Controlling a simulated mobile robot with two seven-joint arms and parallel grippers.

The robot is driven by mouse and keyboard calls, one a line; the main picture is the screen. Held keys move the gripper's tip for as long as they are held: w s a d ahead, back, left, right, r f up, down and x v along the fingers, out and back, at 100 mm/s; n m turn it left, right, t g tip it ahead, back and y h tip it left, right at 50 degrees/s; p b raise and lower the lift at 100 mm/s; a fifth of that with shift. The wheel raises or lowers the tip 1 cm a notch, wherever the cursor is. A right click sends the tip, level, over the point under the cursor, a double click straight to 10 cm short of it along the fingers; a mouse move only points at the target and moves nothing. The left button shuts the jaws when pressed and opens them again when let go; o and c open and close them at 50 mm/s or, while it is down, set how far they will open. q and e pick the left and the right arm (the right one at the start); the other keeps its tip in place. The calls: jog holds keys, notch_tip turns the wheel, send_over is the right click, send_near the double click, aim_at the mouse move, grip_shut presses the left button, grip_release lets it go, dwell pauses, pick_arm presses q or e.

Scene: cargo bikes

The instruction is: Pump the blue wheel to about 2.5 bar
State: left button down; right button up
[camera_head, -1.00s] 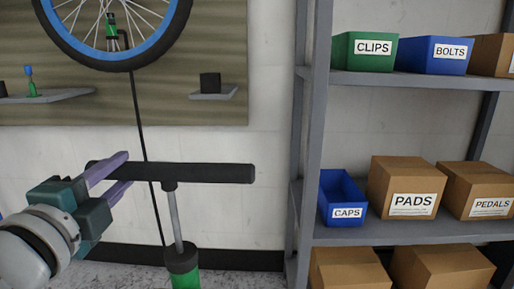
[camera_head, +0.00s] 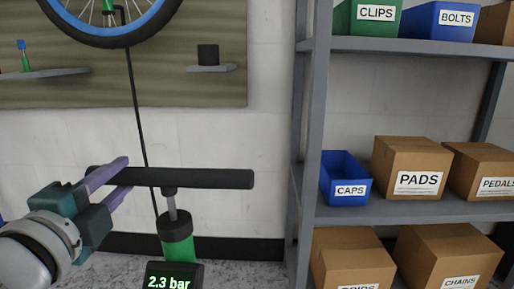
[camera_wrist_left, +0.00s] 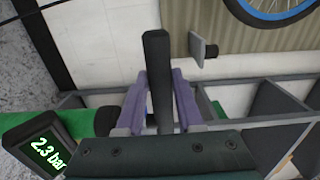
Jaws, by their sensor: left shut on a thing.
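The wheel with the blue rim (camera_head: 148,24) is mounted at the wall board, partly cut off at the top; it also shows in the wrist view (camera_wrist_left: 268,12). A black hose (camera_head: 137,110) runs down from it. The floor pump has a black crossbar handle (camera_head: 205,179), a short stretch of grey rod (camera_head: 172,207) and a green barrel (camera_head: 178,250). Its gauge (camera_head: 170,278) reads 2.3 bar. My left gripper (camera_head: 124,176) is shut on the left part of the handle, which lies between the purple fingers in the wrist view (camera_wrist_left: 159,100). My right gripper is not in view.
A grey shelf rack (camera_head: 308,130) stands close on the right with a blue CAPS bin (camera_head: 337,165), other bins and cardboard boxes (camera_head: 410,160). A small wall ledge (camera_head: 212,68) holds a black block. The wall between pump and rack is bare.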

pick_arm(q)
notch_tip(320, 180, up, 19)
jog(key=p, duration=1.6)
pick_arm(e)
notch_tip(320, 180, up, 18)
pick_arm(q)
notch_tip(320, 180, down, 22)
jog(key=b, duration=2)
jog(key=shift+c, duration=1)
grip_release()
jog(key=shift+r, duration=0.4)
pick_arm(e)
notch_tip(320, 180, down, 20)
pick_arm(q)
jog(key=s+p, duration=0.1)
jog(key=s, duration=0.8)
jog(key=shift+a+p, duration=0.2)
jog(key=shift+p, duration=0.1)
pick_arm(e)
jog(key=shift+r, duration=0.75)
pick_arm(q)
jog(key=shift+r, duration=0.15)
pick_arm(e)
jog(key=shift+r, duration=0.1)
